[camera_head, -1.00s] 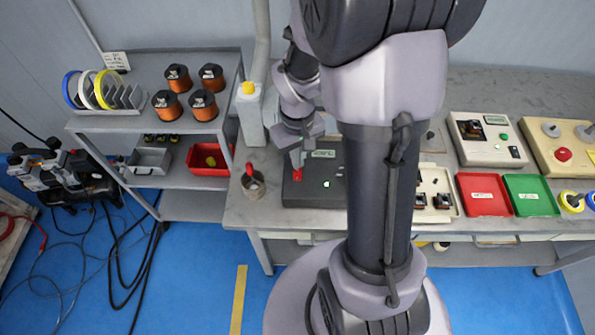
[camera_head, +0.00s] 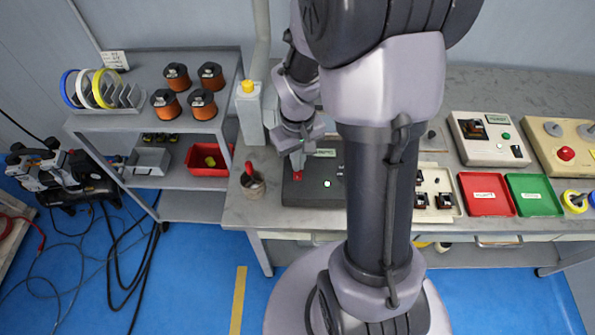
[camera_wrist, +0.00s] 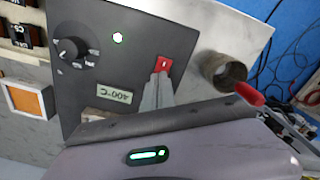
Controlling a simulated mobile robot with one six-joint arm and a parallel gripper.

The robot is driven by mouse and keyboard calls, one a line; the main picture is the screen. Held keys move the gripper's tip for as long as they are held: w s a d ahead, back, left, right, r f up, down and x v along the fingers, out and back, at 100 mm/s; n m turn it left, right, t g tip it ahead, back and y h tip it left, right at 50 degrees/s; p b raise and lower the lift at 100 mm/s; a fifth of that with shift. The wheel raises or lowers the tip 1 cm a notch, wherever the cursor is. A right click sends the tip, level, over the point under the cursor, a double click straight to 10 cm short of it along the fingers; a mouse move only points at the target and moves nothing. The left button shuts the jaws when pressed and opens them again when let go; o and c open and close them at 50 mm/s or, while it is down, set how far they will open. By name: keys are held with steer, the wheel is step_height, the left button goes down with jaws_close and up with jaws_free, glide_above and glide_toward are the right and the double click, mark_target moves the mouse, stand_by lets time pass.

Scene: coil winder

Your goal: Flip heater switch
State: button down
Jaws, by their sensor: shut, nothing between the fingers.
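The dark heater box (camera_head: 322,195) sits on the bench, partly hidden behind my arm in the head view. Its red switch (camera_wrist: 163,64) shows at one edge of the panel in the wrist view. My gripper (camera_wrist: 160,78) is shut and empty, with its fingertips at the red switch, seemingly touching it. In the head view my gripper (camera_head: 298,172) covers part of the switch. A green light (camera_head: 327,184) is lit on the box. The wrist view also shows a black knob (camera_wrist: 70,50) and a display (camera_wrist: 114,94) reading 400°C.
A metal cup (camera_wrist: 222,70) with a red-handled tool (camera_wrist: 250,94) stands close beside the box. A white bottle with a yellow cap (camera_head: 249,112) stands behind it. Red (camera_head: 485,195) and green (camera_head: 530,195) trays lie to the right.

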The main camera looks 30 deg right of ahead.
steer(key=shift+f, duration=0.2)
step_height(320, 180, up, 7)
steer(key=p, duration=0.6)
